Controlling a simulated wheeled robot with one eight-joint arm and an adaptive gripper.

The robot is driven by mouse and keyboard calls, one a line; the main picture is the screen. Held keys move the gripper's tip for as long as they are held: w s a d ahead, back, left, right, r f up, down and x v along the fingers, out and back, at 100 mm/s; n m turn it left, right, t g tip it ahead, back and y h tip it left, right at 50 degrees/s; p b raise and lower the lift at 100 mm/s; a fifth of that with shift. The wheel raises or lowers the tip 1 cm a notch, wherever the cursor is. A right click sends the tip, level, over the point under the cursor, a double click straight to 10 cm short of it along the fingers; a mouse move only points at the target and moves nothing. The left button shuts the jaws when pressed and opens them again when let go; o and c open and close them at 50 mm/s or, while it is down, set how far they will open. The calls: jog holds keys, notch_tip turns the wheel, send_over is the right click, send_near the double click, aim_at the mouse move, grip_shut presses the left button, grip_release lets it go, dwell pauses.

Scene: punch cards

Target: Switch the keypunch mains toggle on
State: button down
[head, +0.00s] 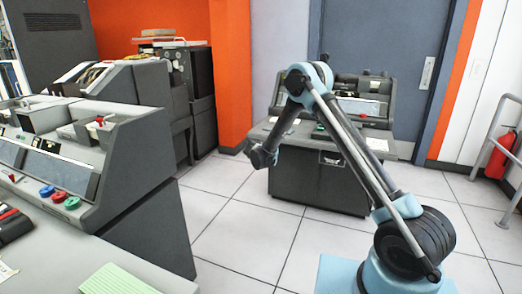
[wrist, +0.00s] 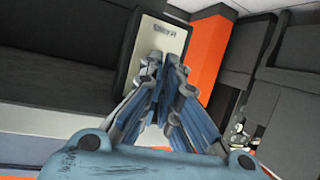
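A pale plate (wrist: 157,40) with a small dark label, which seems to read MAINS, sits on a dark panel at the top middle of the wrist view. My gripper's two fingers (wrist: 164,60) converge in front of the plate's lower part. Their tips look together, with nothing seen between them. A small dark shape shows at the plate's lower edge beside the left fingertip; I cannot make out the toggle or its position. In the head view, my gripper (head: 262,157) hangs left of the far keypunch desk (head: 310,185); its fingers are too small to read there.
A grey console (head: 130,150) with coloured buttons stands at left, above a counter with green cards (head: 117,281). Dark machines (head: 190,90) stand by the orange wall (head: 236,75). A railing (head: 492,150) and red extinguisher (head: 499,155) are at right. The tiled floor between is clear.

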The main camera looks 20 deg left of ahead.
jog(key=c, duration=1.7)
grip_release()
jog(key=shift+w, duration=0.2)
jog(key=shift+s, duration=0.2)
jog(key=v, duration=1.1)
jog(key=shift+s+d, duration=0.15)
jog(key=shift+s, duration=0.15)
jog(key=shift+r, duration=0.1)
